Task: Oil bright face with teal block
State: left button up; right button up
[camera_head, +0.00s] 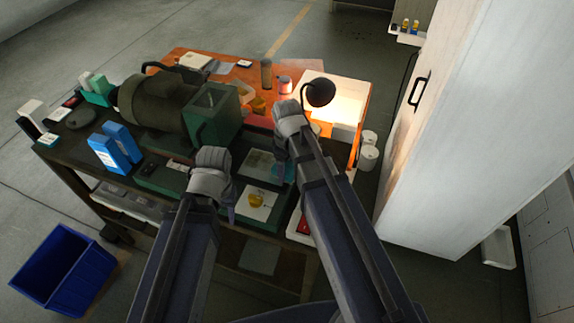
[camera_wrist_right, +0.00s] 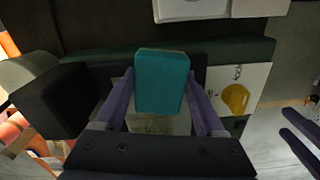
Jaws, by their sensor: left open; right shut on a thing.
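The teal block (camera_wrist_right: 162,82) is upright between the two fingers of my right gripper (camera_wrist_right: 161,96), which is shut on it. In the head view a bit of teal (camera_head: 287,171) shows beside my right arm, which hides most of that gripper. A pale, dull grey flat face (camera_wrist_right: 155,124) shows just beyond the block in the wrist view; it looks like the grey plate (camera_head: 259,164) in the head view. I cannot tell if the block touches it. My left gripper (camera_head: 229,203) is open and empty over the bench front; its fingers also show at the wrist view's right edge.
A yellow item (camera_head: 256,200) lies on a white card near the front. A green machine (camera_head: 212,116), blue cartons (camera_head: 112,150) and a black lamp (camera_head: 319,93) crowd the bench. A white cabinet (camera_head: 470,110) stands close on the right; a blue bin (camera_head: 62,272) is on the floor.

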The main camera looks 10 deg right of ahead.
aim_at(274, 166)
jog(key=shift+s+a, duration=0.25)
jog(key=shift+s, duration=0.1)
jog(key=shift+w+a, duration=0.1)
jog(key=shift+w, duration=0.05)
jog(key=shift+w+a, duration=0.55)
jog(key=shift+a, duration=0.25)
jog(key=shift+w+a, duration=0.35)
jog(key=shift+a, duration=0.25)
jog(key=shift+w+a, duration=0.6)
jog(key=shift+a, duration=0.15)
jog(key=shift+w+a, duration=0.55)
jog(key=shift+a, duration=0.2)
jog(key=shift+a, duration=0.1)
